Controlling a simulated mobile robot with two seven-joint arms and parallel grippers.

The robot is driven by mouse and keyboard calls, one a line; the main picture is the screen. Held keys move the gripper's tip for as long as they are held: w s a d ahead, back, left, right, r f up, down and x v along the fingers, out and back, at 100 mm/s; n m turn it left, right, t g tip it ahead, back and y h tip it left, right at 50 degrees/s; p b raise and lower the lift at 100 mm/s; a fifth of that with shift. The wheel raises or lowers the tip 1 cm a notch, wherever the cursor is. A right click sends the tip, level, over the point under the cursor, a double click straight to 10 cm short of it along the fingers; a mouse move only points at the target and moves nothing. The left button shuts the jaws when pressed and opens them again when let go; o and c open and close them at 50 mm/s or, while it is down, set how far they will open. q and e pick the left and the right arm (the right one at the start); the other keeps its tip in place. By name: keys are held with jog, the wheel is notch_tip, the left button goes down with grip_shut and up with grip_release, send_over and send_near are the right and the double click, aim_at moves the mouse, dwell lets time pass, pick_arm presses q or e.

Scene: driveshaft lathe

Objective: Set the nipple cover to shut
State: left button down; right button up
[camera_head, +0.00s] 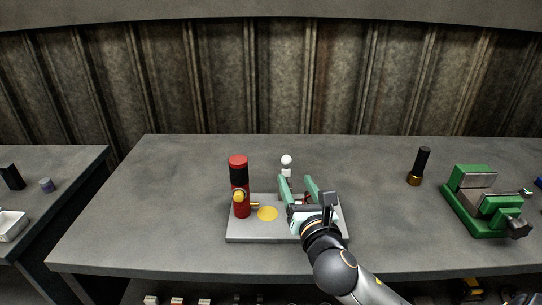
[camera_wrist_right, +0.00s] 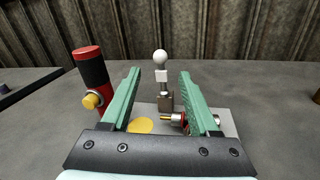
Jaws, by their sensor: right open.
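A grey base plate (camera_head: 270,233) on the table carries a red cylinder with a black band (camera_head: 238,206) at its left. The cylinder also shows in the right wrist view (camera_wrist_right: 89,68), with a yellow round knob (camera_wrist_right: 93,101) on its side. A small red and brass fitting (camera_wrist_right: 177,118) sits low on the plate, seen between my fingers. I cannot tell which part is the nipple cover. A white ball-topped lever (camera_wrist_right: 161,60) stands upright behind. My right gripper (camera_head: 298,182) is open and empty above the plate's right half, in front of the lever. My left gripper is not in view.
A flat yellow disc (camera_head: 268,213) marks the plate. A green vise (camera_head: 484,203) and a black and brass flashlight-like object (camera_head: 418,167) stand at the right of the table (camera_head: 180,190). A side table (camera_head: 60,165) is at the left. The table's left part is clear.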

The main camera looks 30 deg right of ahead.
aim_at(286, 171)
jog(key=x, duration=1.2)
jog(key=shift+w+d, duration=0.1)
grip_shut()
dwell(1.1)
